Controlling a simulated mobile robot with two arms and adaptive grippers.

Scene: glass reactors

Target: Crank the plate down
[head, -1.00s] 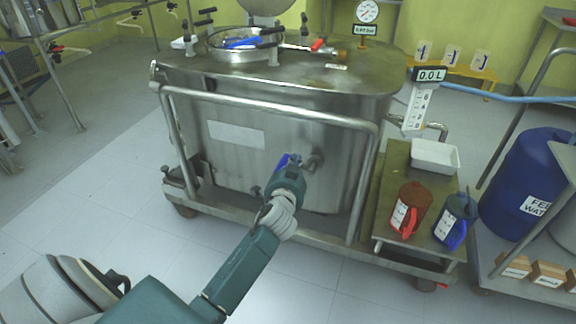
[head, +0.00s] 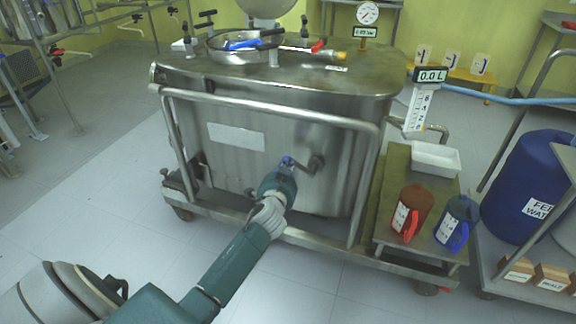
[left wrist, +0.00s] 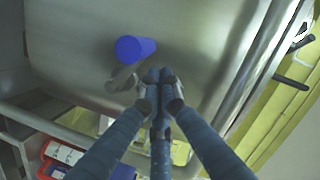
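A crank (head: 314,164) with a blue handle (head: 286,161) sticks out from the front of the steel tank (head: 240,175). My left gripper (head: 281,177) is right at the crank, just below the blue handle. In the left wrist view the blue handle (left wrist: 135,48) stands up and left of my fingertips, with the grey crank arm (left wrist: 122,79) beside them. The fingers of my left gripper (left wrist: 158,76) are drawn together, with nothing seen between them. I cannot make out the plate. My right gripper is not in view.
A tube rail (head: 270,110) runs around the tank front. A side shelf (head: 390,190) at the right holds a red jug (head: 412,210), a blue jug (head: 455,222) and a white tray (head: 436,157). A blue drum (head: 530,185) stands farther right.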

